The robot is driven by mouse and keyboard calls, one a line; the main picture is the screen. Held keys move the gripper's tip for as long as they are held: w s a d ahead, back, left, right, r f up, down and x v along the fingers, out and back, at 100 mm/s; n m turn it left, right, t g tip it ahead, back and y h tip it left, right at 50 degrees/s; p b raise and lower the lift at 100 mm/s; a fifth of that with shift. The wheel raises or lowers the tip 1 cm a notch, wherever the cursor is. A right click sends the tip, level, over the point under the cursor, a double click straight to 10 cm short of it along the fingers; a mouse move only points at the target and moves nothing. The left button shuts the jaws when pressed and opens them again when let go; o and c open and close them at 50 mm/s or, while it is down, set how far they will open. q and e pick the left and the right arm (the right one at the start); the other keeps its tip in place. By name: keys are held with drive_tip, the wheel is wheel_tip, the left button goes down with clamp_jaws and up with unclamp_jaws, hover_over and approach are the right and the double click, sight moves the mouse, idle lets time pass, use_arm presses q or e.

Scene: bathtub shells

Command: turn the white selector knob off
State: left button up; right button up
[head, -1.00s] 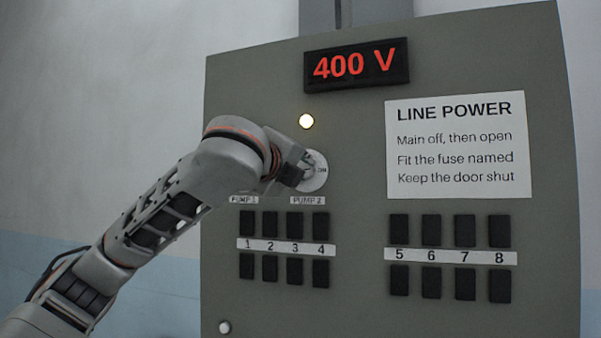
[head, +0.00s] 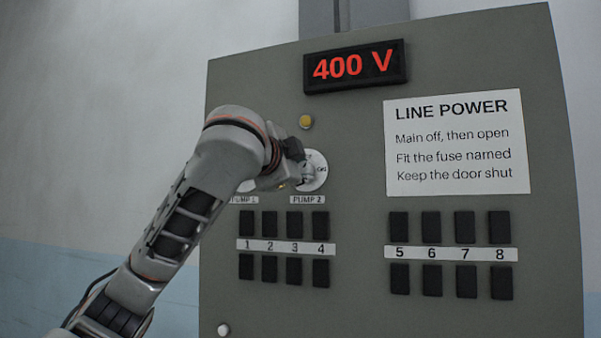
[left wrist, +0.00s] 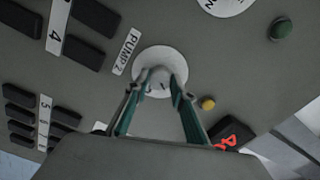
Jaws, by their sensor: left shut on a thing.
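In the head view my left gripper (head: 303,172) covers most of the knob, and only the right part of the dial plate (head: 319,170) shows. The amber lamp (head: 306,122) above the dial is dark. My right gripper is in neither view.
The grey panel carries a red "400 V" display (head: 355,66), a "LINE POWER" notice (head: 456,143) and several black switches below. The wall left of the panel is clear.

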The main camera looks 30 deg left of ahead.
use_arm(q)
drive_tip(key=n, duration=0.3)
drive_tip(key=shift+f+n+b, duration=0.1)
drive_tip(key=shift+n+b, duration=0.2)
drive_tip(key=shift+n, duration=1.2)
drive_tip(key=o, duration=1.1)
drive_tip(key=shift+s, duration=0.15)
drive_tip(key=v, duration=1.1)
drive_tip(key=shift+s, duration=0.35)
